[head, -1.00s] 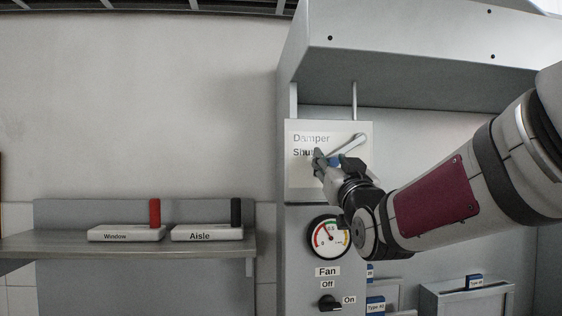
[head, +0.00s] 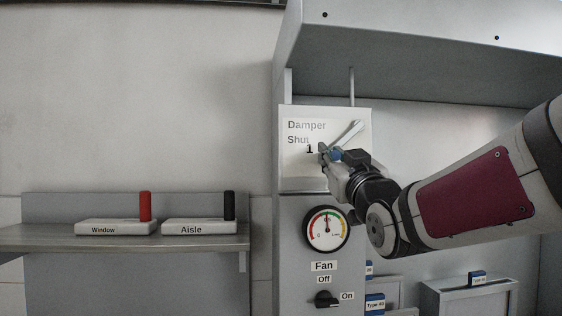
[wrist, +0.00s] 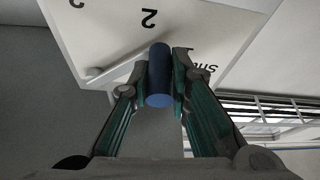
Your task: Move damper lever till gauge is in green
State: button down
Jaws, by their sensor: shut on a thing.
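The damper lever (head: 347,133) is a silver arm on the white damper panel (head: 296,170), slanting down-left from its pivot. Its blue cylindrical knob (wrist: 160,82) sits between both fingers in the wrist view. My gripper (head: 327,152) is shut on this knob, and it also shows in the wrist view (wrist: 161,88). The round gauge (head: 326,229) is below the panel, with its needle pointing about straight up. Whether the needle is inside the green band is too small to tell. My gripper hides part of the word "Shut" and the lever's lower end.
A fan knob (head: 326,299) with Off and On labels is below the gauge. A shelf (head: 200,243) at left bears the Window (head: 116,228) and Aisle (head: 199,228) blocks with red and black handles. A grey hood (head: 430,50) overhangs the panel.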

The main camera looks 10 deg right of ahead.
jog(key=shift+f, duration=0.1)
jog(key=c, duration=1.5)
grip_release()
jog(key=shift+s, duration=0.1)
jog(key=v, duration=1.2)
jog(key=shift+d, duration=0.1)
